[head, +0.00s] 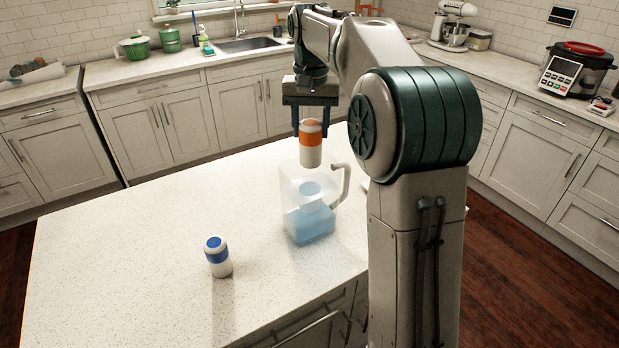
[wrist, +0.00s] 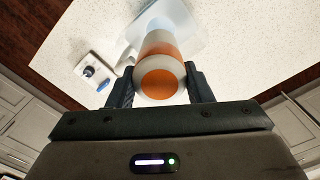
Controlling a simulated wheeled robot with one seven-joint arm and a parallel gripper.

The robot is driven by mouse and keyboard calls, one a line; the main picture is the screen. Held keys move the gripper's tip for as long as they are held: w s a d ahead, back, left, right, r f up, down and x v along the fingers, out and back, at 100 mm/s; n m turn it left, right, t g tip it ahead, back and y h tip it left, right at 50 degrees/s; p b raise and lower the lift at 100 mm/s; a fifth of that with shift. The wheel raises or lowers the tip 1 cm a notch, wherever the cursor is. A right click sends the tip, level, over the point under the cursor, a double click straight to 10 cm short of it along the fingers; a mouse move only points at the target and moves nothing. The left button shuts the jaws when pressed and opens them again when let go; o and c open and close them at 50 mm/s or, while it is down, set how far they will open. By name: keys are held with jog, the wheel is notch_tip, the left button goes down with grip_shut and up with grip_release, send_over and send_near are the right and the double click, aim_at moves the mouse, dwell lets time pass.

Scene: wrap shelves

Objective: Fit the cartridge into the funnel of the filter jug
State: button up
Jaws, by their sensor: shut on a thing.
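The cartridge with an orange top and orange band (head: 311,152) is upright between the fingers of my gripper (head: 311,128). My gripper is shut on it; in the wrist view its orange end (wrist: 160,85) faces the camera, a finger on each side. The clear filter jug (head: 294,222), with a handle at right and bluish contents, stands on the counter below. The cartridge's lower end overlaps the jug's top in the head view; I cannot tell whether it is above or inside the opening. A pale round shape inside the jug may be the funnel (head: 311,189).
A second cartridge with a blue top and band (head: 217,258) stands on the island counter (head: 130,240), left of the jug. The wrist view shows a white tray-like thing with a dark knobbed item (wrist: 90,70) on the counter. The counter's left part is clear.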

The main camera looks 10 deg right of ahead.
notch_tip(320, 180, down, 13)
jog(key=shift+r+p, duration=0.15)
jog(key=shift+p, duration=0.15)
jog(key=shift+f, duration=0.2)
jog(key=o, duration=1)
